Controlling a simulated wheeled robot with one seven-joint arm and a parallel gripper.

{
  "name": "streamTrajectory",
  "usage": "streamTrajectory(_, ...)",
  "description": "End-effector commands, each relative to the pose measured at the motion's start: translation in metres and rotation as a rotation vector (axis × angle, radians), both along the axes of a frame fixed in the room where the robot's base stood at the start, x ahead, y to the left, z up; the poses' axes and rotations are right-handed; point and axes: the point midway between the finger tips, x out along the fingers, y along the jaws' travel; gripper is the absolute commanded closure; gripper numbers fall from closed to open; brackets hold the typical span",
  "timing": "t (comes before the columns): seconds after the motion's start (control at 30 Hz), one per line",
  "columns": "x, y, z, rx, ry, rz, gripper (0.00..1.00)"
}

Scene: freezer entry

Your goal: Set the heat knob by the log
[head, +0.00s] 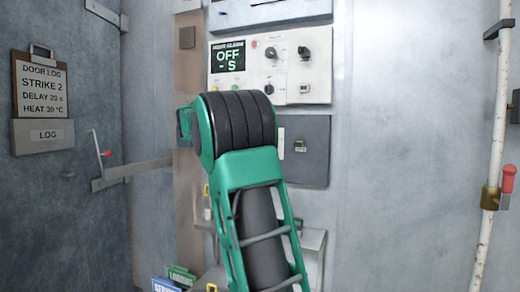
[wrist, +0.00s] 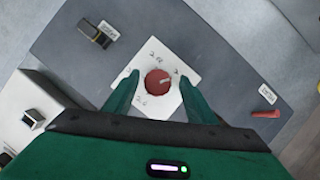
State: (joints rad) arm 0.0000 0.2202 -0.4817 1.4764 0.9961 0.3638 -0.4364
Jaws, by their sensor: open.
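A red round knob (wrist: 157,83) sits on a white plate (wrist: 149,58) with small dark scale marks, too small to read surely. A light mark on the knob points to the upper right. My gripper (wrist: 158,77) is open, its green fingers on either side of the knob; I cannot tell whether they touch it. In the head view, the gripper and this knob are hidden by my arm. The door log (head: 42,86) on the left wall reads STRIKE 2, DELAY 20 s, HEAT 30 °C.
A white control panel (head: 290,70) has black knobs and a display (head: 228,57) reading OFF. A grey box (head: 316,165) is below it. In the wrist view, a black switch (wrist: 95,35) and a red lever (wrist: 266,114) flank the plate. A pipe (head: 489,150) runs at right.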

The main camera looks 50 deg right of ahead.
Motion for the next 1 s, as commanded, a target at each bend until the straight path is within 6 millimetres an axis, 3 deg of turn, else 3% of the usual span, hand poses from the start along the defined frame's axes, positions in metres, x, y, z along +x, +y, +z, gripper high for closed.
streamTrajectory(0.3,0.0,0.057,0.019,0.002,0.0,0.005,0.49)
streamTrajectory(0.5,-0.001,0.08,0.026,0.003,0.002,0.004,0.49)
streamTrajectory(1.0,-0.003,0.087,0.028,0.003,0.002,0.0,0.49)
